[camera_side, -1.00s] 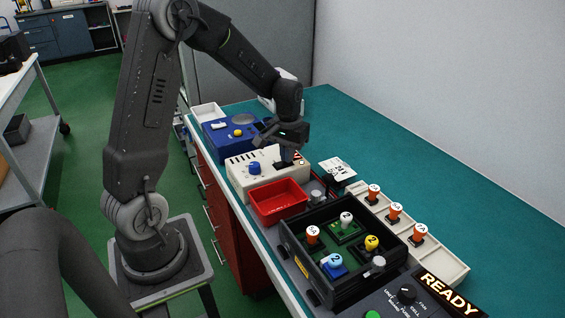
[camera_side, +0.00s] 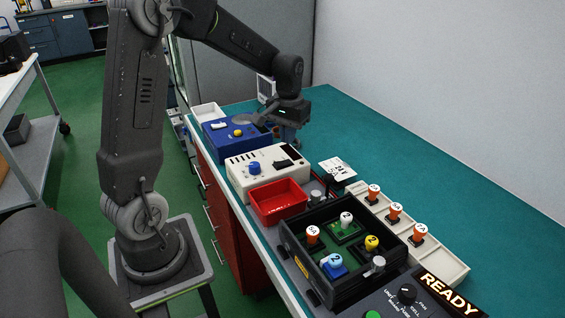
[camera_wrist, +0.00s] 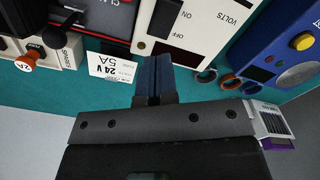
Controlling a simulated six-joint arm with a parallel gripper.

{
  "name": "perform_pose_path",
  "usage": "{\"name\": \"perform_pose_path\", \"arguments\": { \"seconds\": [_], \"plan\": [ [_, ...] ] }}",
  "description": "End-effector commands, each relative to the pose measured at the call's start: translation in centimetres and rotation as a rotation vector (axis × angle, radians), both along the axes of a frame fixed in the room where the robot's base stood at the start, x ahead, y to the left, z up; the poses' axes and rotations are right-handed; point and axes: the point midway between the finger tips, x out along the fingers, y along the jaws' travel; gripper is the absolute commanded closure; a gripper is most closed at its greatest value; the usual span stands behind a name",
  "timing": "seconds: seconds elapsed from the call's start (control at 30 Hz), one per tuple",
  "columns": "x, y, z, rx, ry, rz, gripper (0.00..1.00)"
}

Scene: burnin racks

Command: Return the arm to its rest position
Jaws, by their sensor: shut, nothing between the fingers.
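My gripper (camera_side: 289,141) is raised over the back part of the bench, beyond the beige power unit (camera_side: 267,172) and to the right of the blue instrument (camera_side: 234,135). In the wrist view my gripper's fingers (camera_wrist: 153,80) are together with nothing between them. The beige unit with its OFF/ON and VOLTS markings (camera_wrist: 190,20) shows at the top of the wrist view. Nothing touches the fingertips that I can see.
A red bin (camera_side: 278,201), a black rack (camera_side: 290,240) with several knobbed modules, and a beige holder (camera_side: 440,259) with orange fuses stand nearer. A card (camera_side: 337,171) marked 24 V 5A lies on the teal bench (camera_side: 400,150). The bench's right side is clear.

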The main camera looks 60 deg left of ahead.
Motion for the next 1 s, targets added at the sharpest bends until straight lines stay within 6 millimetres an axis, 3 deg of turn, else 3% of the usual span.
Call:
{"name": "perform_pose_path", "arguments": {
  "seconds": [0.57,0.77,1.0],
  "plan": [
    [-0.2,-0.6,1.6,0.006,-0.012,-0.013,1.00],
    [-2.8,-5.2,5.5,0.044,-0.106,-0.120,1.00],
    [-9.1,-12.1,9.4,0.096,-0.277,-0.308,1.00]
  ]
}}
